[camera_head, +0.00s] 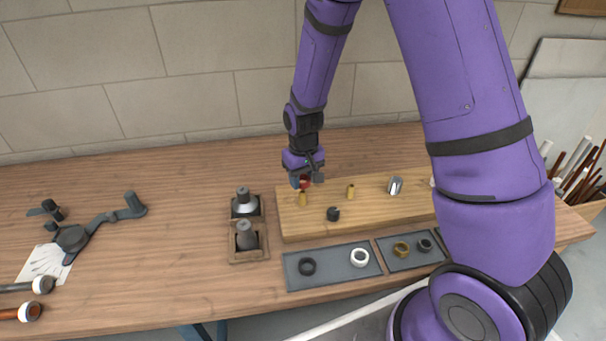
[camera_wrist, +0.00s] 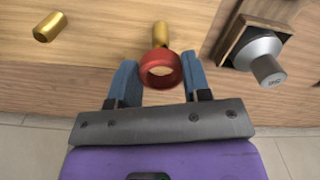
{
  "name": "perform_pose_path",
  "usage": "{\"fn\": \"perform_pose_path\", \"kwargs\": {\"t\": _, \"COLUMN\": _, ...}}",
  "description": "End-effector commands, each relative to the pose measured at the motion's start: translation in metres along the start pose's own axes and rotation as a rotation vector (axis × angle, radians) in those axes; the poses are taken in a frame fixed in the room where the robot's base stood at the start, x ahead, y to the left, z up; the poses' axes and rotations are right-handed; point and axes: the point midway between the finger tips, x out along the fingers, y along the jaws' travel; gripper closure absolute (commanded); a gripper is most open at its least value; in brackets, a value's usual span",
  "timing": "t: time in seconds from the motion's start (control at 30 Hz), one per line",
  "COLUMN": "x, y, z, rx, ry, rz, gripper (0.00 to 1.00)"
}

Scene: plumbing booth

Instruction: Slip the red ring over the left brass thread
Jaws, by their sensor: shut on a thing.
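The red ring (camera_head: 304,184) (camera_wrist: 158,58) is between the fingers of my gripper (camera_head: 305,181) (camera_wrist: 160,76), which is shut on it. In the head view the ring is right at the top of the left brass thread (camera_head: 302,200), which stands upright on the wooden board. In the wrist view this thread (camera_wrist: 160,34) shows just behind the ring, and the ring hides its near end. I cannot tell whether the ring is around the thread's tip or just above it. The right brass thread (camera_head: 350,191) (camera_wrist: 48,27) stands bare.
The wooden board (camera_head: 290,226) also bears a chrome fitting (camera_head: 395,186) and a dark fitting (camera_head: 333,214). A wooden holder (camera_head: 236,258) with grey fittings stands to its left. Grey trays (camera_head: 333,270) with several rings lie in front. A wrench-like tool (camera_head: 100,220) lies far left.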

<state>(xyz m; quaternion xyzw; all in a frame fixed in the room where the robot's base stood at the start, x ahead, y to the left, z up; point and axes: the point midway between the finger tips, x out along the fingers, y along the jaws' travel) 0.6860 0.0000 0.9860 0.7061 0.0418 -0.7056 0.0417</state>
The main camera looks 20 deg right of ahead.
Motion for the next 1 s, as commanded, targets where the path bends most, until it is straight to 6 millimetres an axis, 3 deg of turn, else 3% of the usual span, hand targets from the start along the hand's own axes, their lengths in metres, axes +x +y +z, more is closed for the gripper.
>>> {"fn": "perform_pose_path", "kwargs": {"t": 1.0, "x": 0.04, "y": 0.0, "z": 0.0, "rx": 0.0, "ry": -0.001, "rz": 0.0, "gripper": 0.78}}
